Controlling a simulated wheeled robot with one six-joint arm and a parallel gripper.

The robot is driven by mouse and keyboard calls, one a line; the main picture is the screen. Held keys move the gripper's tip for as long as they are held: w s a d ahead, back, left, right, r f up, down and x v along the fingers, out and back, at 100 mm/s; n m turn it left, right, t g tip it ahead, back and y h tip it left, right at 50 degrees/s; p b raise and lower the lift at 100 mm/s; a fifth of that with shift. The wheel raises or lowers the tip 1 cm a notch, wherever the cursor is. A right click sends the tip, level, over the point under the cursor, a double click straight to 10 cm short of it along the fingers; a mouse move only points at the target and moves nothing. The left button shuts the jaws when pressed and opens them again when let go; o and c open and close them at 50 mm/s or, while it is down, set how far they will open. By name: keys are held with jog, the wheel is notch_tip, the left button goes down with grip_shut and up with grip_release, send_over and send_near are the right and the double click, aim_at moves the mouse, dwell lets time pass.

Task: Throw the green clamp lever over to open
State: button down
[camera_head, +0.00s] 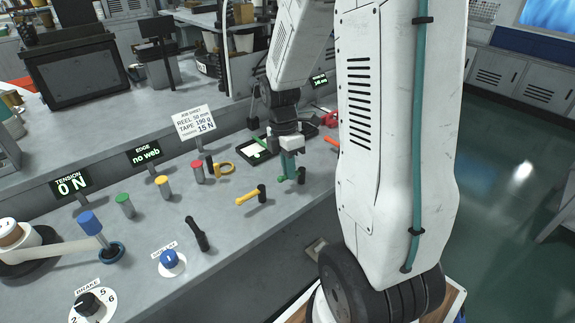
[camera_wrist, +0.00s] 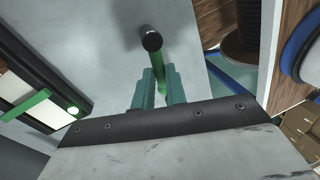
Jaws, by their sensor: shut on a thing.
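The green clamp lever shows in the wrist view (camera_wrist: 160,68), running from its black pivot post (camera_wrist: 151,41) down between my fingers. In the head view only the lever's green end (camera_head: 281,179) shows, left of my fingers, with the black post (camera_head: 301,175) to their right. My gripper (camera_head: 290,176) points down at the bench, its teal fingers on either side of the lever. In the wrist view my gripper (camera_wrist: 158,88) is shut on the lever, which is partly hidden between the fingers.
A yellow lever (camera_head: 247,198) on a black post lies to the left, and a black lever (camera_head: 197,234) is farther left. A dark panel with a white pad (camera_head: 254,150) lies just behind my gripper. The bench's front edge is close by.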

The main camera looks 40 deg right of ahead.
jog(key=shift+s+a+n, duration=0.1)
jog(key=shift+s+n, duration=0.15)
jog(key=shift+n, duration=0.75)
jog(key=shift+h, duration=0.3)
jog(key=c, duration=1.4)
grip_release()
jog(key=shift+s, duration=0.1)
jog(key=shift+c, duration=0.2)
jog(key=shift+r, duration=0.1)
notch_tip(320, 180, up, 8)
jog(key=w, duration=0.1)
jog(key=shift+w+f, duration=0.2)
jog(key=shift+w, duration=0.05)
